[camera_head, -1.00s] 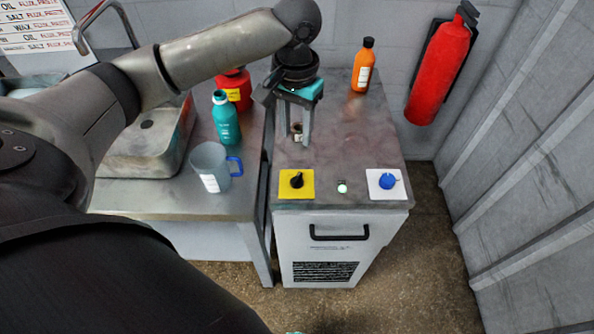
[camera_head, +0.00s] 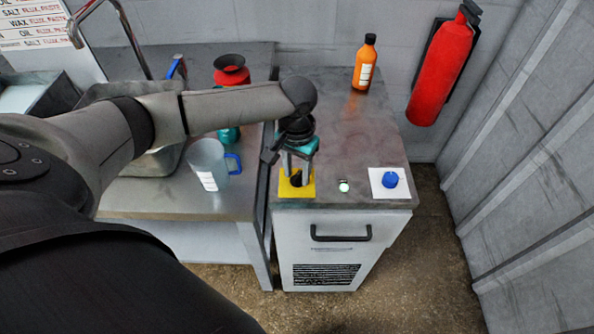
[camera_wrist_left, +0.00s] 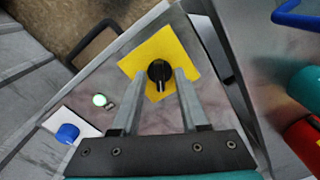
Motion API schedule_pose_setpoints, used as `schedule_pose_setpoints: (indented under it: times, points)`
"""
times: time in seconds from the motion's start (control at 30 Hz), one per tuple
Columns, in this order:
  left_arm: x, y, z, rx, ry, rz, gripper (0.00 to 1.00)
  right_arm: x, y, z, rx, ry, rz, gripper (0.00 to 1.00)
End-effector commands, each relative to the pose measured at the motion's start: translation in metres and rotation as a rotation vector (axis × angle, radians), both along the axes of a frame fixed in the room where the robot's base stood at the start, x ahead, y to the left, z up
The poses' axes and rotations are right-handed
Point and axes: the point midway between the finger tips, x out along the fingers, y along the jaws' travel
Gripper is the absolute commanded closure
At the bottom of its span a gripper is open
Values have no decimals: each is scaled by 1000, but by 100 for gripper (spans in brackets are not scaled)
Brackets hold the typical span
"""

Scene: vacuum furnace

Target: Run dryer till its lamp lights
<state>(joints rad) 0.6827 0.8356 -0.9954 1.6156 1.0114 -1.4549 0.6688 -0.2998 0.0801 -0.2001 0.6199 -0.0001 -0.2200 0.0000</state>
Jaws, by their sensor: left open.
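The dryer (camera_head: 350,140) is a grey cabinet with a metal top. On its top front left, a yellow plate (camera_head: 308,190) bears a black knob, largely hidden by my left gripper (camera_head: 296,178). My left gripper is open and points down over the plate. In the left wrist view, the black knob (camera_wrist_left: 160,71) lies between the tips of my open fingers (camera_wrist_left: 161,78); contact cannot be told. A small lamp (camera_head: 343,186) right of the plate looks bright pale green. A blue knob (camera_head: 390,180) sits on a white plate farther right. My right gripper is not in view.
An orange bottle (camera_head: 364,62) stands at the dryer's back. On the left counter stand a clear mug with blue handle (camera_head: 208,165), a teal bottle (camera_head: 229,135) and a red container (camera_head: 231,70). A fire extinguisher (camera_head: 440,75) hangs on the wall.

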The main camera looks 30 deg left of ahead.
Motion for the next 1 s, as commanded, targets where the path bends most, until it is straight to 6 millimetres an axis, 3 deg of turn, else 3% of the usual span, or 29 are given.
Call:
schedule_pose_setpoints:
  times: [0.17, 0.57, 1.0]
  points:
    - [0, 0, 0, 0, 0, 0, 56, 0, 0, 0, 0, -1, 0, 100]
    - [0, 0, 1, 0, 0, 0, 100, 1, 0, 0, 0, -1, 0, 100]
    - [0, 0, 1, 0, 0, 1, 100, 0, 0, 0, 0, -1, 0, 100]
